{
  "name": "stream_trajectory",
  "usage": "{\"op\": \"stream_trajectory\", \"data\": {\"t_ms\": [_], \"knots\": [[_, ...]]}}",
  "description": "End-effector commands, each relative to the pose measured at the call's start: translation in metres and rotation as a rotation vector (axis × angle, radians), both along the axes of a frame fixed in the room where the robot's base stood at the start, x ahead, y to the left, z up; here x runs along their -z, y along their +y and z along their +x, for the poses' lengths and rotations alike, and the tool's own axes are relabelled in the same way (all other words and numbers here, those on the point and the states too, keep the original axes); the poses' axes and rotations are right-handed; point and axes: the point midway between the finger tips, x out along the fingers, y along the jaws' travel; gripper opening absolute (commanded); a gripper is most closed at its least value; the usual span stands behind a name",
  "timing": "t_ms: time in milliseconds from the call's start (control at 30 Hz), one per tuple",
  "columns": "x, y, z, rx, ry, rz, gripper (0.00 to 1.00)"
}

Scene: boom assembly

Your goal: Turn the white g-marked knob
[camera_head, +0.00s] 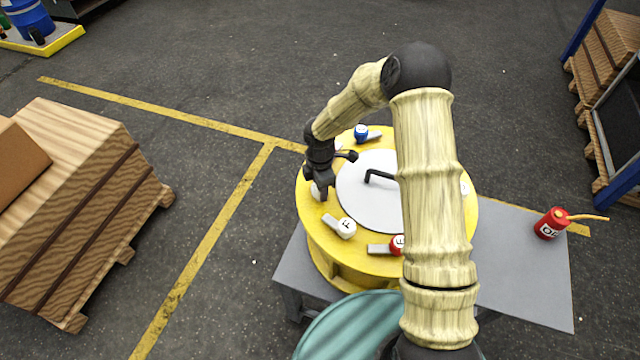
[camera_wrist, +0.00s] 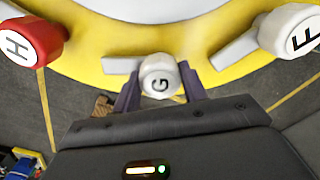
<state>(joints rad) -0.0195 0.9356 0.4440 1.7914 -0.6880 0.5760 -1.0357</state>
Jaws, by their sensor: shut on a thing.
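The white knob marked G (camera_wrist: 158,78) sits on the rim of the round yellow drum (camera_head: 345,255). In the wrist view it is between the fingers of my gripper (camera_wrist: 160,92), which is shut on it. In the head view my gripper (camera_head: 322,190) reaches down at the drum's left edge and mostly hides this knob. A light lever (camera_wrist: 122,65) shows beside the knob to the left in the wrist view.
Nearby on the rim are a white F knob (camera_head: 346,228), a red knob (camera_head: 397,243) and a blue knob (camera_head: 361,131). A black bent handle (camera_head: 378,175) stands on the pale centre disc. A red can (camera_head: 550,223) stands on the grey table (camera_head: 520,280).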

Motion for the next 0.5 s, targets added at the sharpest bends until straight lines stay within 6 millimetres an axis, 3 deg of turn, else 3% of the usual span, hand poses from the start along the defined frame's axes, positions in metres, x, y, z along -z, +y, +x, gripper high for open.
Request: {"op": "stream_trajectory", "data": {"t_ms": [500], "knots": [[-0.0021,0.0016,0.0019,-0.093,-0.006,0.004,0.2]]}}
